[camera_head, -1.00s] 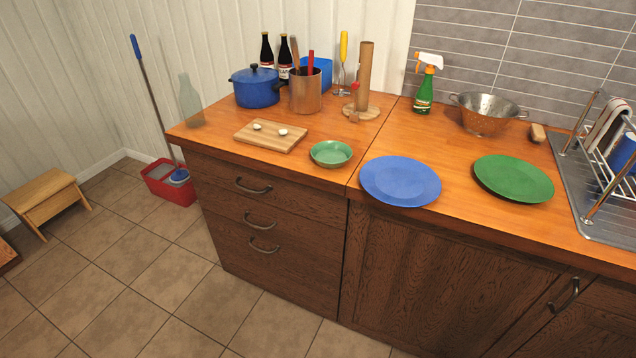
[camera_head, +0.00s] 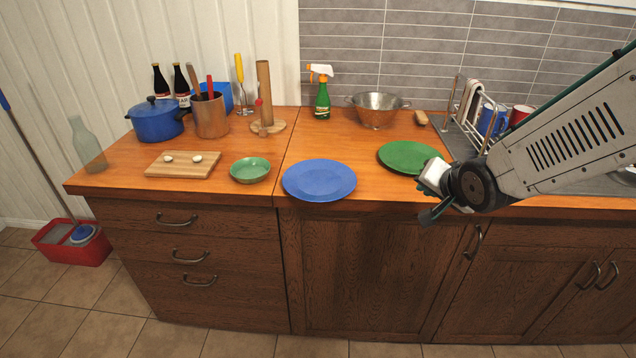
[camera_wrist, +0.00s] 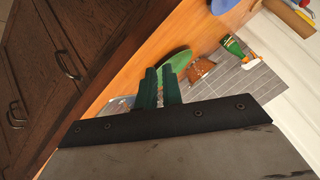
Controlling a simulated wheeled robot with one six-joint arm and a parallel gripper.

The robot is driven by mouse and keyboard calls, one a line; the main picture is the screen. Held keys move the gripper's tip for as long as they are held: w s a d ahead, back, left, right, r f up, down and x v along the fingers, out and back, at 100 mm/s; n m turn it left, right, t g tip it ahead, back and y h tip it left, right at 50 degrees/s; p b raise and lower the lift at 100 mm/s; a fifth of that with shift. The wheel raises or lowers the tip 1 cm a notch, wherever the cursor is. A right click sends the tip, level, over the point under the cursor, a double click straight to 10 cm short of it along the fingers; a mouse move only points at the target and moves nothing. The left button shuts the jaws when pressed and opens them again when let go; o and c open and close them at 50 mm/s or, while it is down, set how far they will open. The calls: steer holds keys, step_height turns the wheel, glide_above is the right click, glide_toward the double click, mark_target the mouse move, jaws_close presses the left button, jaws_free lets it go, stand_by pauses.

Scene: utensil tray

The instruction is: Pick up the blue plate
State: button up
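The blue plate (camera_head: 319,180) lies flat on the wooden counter, close to its front edge. In the wrist view a part of the blue plate (camera_wrist: 222,5) shows at the top edge. My gripper (camera_head: 428,200) is to the right of the blue plate, near the counter's front edge and in front of the green plate, apart from the blue plate. Its two fingers (camera_wrist: 160,74) stand apart in the wrist view with nothing held between them.
A green plate (camera_head: 408,156) lies right of the blue plate, and a small green bowl (camera_head: 250,170) left of it. A cutting board (camera_head: 182,164), blue pot (camera_head: 157,120), spray bottle (camera_head: 321,97) and colander (camera_head: 377,109) stand around. A dish rack (camera_head: 470,112) is at right.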

steer(key=w+a+f+m+t+y, duration=0.1)
steer(key=w+a+f+t+y, duration=0.15)
steer(key=w+a+f, duration=0.2)
steer(key=m+t+y, duration=0.1)
steer(key=m+y, duration=0.1)
steer(key=y, duration=0.2)
glide_toward(351, 182)
steer(key=x, duration=0.7)
steer(key=shift+w+a+f, duration=0.15)
steer(key=shift+w+a, duration=0.1)
steer(key=shift+w, duration=0.05)
jaws_close()
